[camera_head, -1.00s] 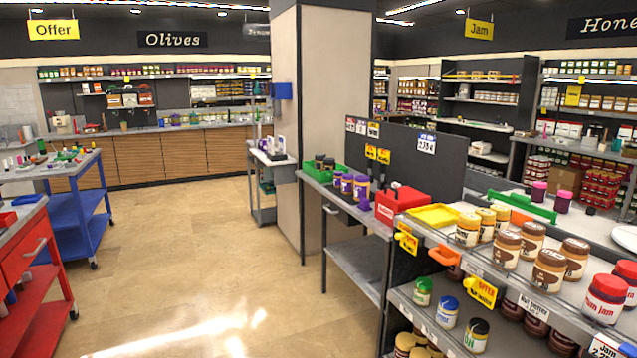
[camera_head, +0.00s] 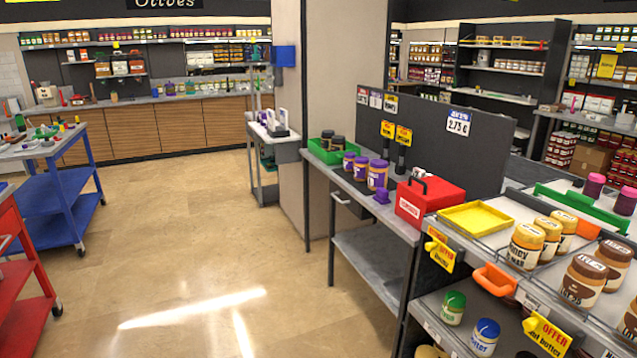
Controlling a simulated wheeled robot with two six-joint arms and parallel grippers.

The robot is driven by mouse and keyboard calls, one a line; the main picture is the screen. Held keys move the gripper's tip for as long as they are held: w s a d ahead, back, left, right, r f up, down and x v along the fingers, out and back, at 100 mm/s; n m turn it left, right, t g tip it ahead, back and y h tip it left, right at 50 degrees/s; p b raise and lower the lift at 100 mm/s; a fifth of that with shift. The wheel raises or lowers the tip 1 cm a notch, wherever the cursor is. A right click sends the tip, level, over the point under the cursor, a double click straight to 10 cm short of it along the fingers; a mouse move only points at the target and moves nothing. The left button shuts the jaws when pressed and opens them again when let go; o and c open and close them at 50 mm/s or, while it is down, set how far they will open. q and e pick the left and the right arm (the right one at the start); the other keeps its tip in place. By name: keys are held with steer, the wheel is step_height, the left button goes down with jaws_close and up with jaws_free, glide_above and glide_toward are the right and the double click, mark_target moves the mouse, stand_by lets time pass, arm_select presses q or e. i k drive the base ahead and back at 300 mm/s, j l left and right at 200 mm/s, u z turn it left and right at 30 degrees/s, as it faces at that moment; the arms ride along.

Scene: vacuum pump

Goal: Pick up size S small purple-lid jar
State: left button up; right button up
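Three purple-lid jars stand upright in a row on the grey side table (camera_head: 402,226). The back left purple-lid jar (camera_head: 349,161) looks the smallest. The middle purple-lid jar (camera_head: 361,168) looks a little larger, and the front right purple-lid jar (camera_head: 377,175) looks the largest. Size letters on the labels are too small to read. Neither of my grippers is in view.
A green tray (camera_head: 316,152) with dark-lidded jars is behind the row. A purple holder (camera_head: 382,197) and a red toolbox (camera_head: 430,201) stand to its right. A dark partition (camera_head: 490,148) backs the table. The floor (camera_head: 200,250) in front is clear.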

mark_target(349, 157)
steer(key=i+u, duration=0.1)
steer(key=i, duration=0.8)
steer(key=i+l+u, duration=0.1)
steer(key=i, duration=0.8)
steer(key=i+z, duration=0.3)
steer(key=i, duration=0.15)
steer(key=i+j+z, duration=0.1)
steer(key=i+z, duration=0.2)
steer(key=i, duration=0.2)
steer(key=i+j+z, duration=0.3)
steer(key=i, duration=0.15)
